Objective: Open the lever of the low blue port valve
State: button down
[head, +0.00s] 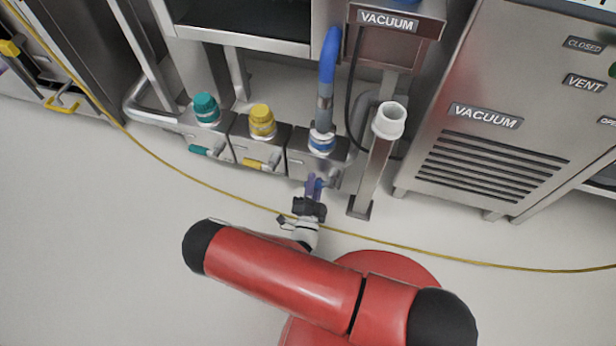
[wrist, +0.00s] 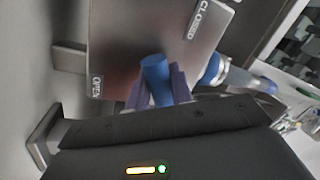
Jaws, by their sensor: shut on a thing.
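The blue port valve (head: 322,141) is the right one of three low ports, with a blue-topped hose fitted upright into it. Its blue lever (wrist: 155,68) shows in the wrist view as a short round handle against a metal plate (wrist: 130,40). The plate carries an OPEN label (wrist: 96,86) and a CLOSED label (wrist: 194,20). My gripper (head: 314,184) is in front of the blue valve. In the wrist view my gripper (wrist: 157,88) is shut on the lever, with its purple-grey fingers on both sides. The lever's pivot is hidden.
A teal port (head: 206,108) and a yellow port (head: 262,121), each with a lever, stand to the left. A post with a white cup (head: 389,120) and a VACUUM cabinet (head: 490,110) are to the right. A yellow cable (head: 440,257) crosses the open floor.

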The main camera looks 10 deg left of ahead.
jog(key=n, duration=0.1)
jog(key=d+f+n, duration=0.1)
jog(key=n, duration=0.1)
jog(key=shift+f+y, duration=0.1)
jog(key=shift+y, duration=0.3)
jog(key=n, duration=0.1)
jog(key=d+n, duration=0.1)
jog(key=n, duration=0.1)
jog(key=shift+f+g, duration=0.4)
jog(key=n, duration=0.1)
jog(key=d+n, duration=0.1)
jog(key=n, duration=0.1)
jog(key=shift+s+d+f+g+y, duration=0.1)
jog(key=shift+d+f+g+y, duration=0.05)
jog(key=shift+f+g+y, duration=0.15)
jog(key=shift+s+d+f+n+g+p, duration=0.15)
jog(key=shift+d+n, duration=0.3)
jog(key=shift+n, duration=0.4)
jog(key=shift+w+d+r+n+g+p, duration=0.15)
jog(key=shift+d+n, duration=0.25)
jog(key=shift+n, duration=0.45)
jog(key=shift+s+d+f, duration=0.1)
jog(key=c, duration=1.3)
grip_release()
